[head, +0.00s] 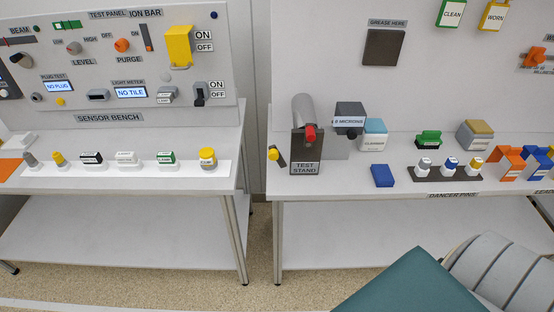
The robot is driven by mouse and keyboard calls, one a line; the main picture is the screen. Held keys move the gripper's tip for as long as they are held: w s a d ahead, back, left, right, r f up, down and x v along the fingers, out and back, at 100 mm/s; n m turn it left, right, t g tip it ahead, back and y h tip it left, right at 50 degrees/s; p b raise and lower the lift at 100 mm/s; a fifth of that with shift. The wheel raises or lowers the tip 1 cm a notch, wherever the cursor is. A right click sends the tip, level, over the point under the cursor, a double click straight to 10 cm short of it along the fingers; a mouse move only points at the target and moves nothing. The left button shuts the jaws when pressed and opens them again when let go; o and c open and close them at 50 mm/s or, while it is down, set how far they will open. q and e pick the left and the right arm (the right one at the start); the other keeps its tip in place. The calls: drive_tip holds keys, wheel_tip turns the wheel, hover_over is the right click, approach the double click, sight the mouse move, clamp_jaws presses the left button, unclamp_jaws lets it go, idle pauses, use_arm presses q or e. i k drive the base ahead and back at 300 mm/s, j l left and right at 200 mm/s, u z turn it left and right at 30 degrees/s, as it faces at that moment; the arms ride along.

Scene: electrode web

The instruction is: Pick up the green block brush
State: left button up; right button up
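The green block brush (428,137) stands on the right bench, right of the centre of the head view. It has a green top and a dark underside. It sits between the cleaner box (374,134) and a grey block with a tan top (475,135), apart from both. Neither of my grippers shows in the head view.
In front of the brush is a dark rack (447,174) with several small capped bottles. A blue block (382,175) lies to its left. The test stand (306,150) stands further left, and orange and blue holders (511,162) stand at right. A teal and grey shape, unidentified, covers the lower right.

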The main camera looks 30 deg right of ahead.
sight(428, 140)
drive_tip(key=z, duration=2.15)
